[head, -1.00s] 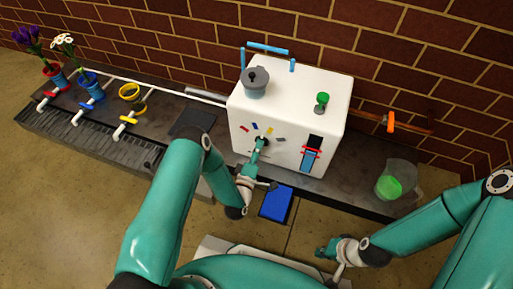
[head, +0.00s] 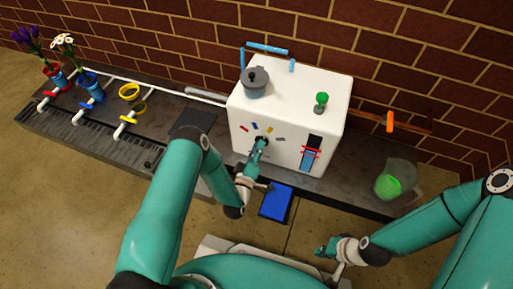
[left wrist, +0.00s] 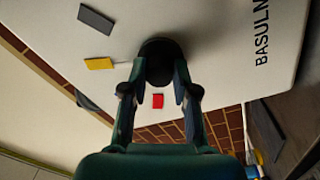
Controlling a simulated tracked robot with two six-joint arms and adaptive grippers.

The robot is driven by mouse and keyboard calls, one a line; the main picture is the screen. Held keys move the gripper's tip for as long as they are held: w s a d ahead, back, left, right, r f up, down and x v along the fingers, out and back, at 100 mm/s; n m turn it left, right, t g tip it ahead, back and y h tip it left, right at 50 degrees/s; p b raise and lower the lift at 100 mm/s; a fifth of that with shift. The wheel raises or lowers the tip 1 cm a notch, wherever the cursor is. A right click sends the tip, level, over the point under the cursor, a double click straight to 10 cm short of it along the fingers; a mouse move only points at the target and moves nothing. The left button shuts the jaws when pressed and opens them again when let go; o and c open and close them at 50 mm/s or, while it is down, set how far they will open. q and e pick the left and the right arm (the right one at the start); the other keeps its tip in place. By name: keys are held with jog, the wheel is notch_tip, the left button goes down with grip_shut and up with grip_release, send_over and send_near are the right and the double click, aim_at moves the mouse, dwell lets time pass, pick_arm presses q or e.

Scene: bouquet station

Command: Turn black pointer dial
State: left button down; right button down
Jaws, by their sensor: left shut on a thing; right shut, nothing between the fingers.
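The black pointer dial (left wrist: 160,62) is on the front face of the white machine (head: 289,105). In the left wrist view it sits between the fingertips of my left gripper (left wrist: 159,92), which is shut on it. In the head view my left gripper (head: 259,148) reaches up to the dial and mostly hides it. Coloured marks surround the dial, among them a red mark (left wrist: 158,101), a yellow mark (left wrist: 98,63) and a grey mark (left wrist: 96,19). Which mark the pointer faces cannot be seen. My right gripper (head: 322,251) is shut and empty, low and away from the machine.
A grey lidded pot (head: 255,82) and a green knob (head: 321,98) are on top of the machine. A blue pad (head: 275,202) lies below its front. A jug with green content (head: 389,186) stands at right. Flower vases (head: 90,84) and coloured taps stand at left.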

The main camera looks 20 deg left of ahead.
pick_arm(q)
jog(key=c, duration=0.9)
grip_release()
jog(key=shift+d+f, duration=0.2)
jog(key=shift+a, duration=0.1)
notch_tip(320, 180, up, 10)
